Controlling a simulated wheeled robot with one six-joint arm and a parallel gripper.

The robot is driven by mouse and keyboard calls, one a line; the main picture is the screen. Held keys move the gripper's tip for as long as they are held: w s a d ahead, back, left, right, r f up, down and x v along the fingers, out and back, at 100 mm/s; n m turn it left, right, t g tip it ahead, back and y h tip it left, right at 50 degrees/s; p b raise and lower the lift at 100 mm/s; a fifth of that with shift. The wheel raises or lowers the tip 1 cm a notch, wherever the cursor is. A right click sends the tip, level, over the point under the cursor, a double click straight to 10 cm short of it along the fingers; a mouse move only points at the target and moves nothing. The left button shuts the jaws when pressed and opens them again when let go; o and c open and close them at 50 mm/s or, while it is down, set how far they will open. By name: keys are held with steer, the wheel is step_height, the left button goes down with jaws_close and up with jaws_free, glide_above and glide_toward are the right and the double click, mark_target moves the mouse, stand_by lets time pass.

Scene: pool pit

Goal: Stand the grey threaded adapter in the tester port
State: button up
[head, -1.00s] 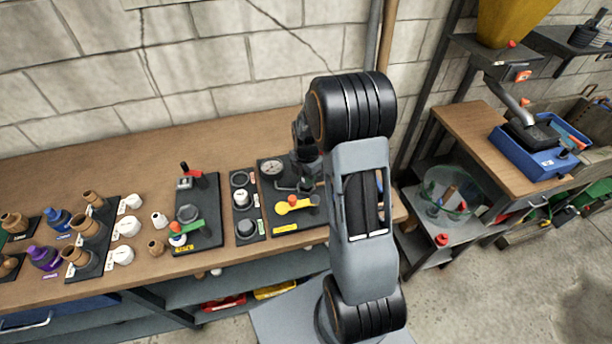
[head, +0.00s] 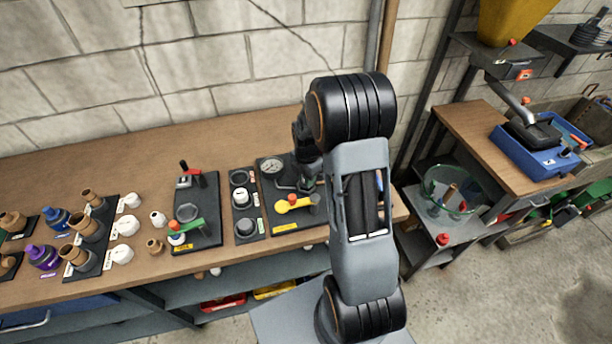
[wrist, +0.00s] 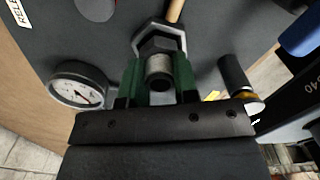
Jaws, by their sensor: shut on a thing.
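My gripper (wrist: 158,88) is shut on the grey threaded adapter (wrist: 159,66), whose round end shows between the green fingers in the wrist view. A grey hexagonal part (wrist: 157,42) lies right beyond it; I cannot tell whether the adapter is seated there or only over it. The gauge also shows in the wrist view (wrist: 77,92). In the head view my gripper (head: 307,184) is over this board, and my arm hides part of it.
Brown, purple and white fittings crowd the bench's left side. The bench top (head: 150,143) behind them is clear. A wall stands behind.

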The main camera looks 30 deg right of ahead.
steer(key=shift+f+b, duration=0.35)
steer(key=shift+f, duration=0.2)
steer(key=shift+f, duration=0.15)
stand_by(0.5)
steer(key=o, duration=1.5)
steer(key=shift+c, duration=0.2)
steer(key=shift+r, duration=0.2)
steer(key=shift+r+p, duration=2.6)
steer(key=shift+r, duration=1.25)
steer(key=shift+m, duration=0.3)
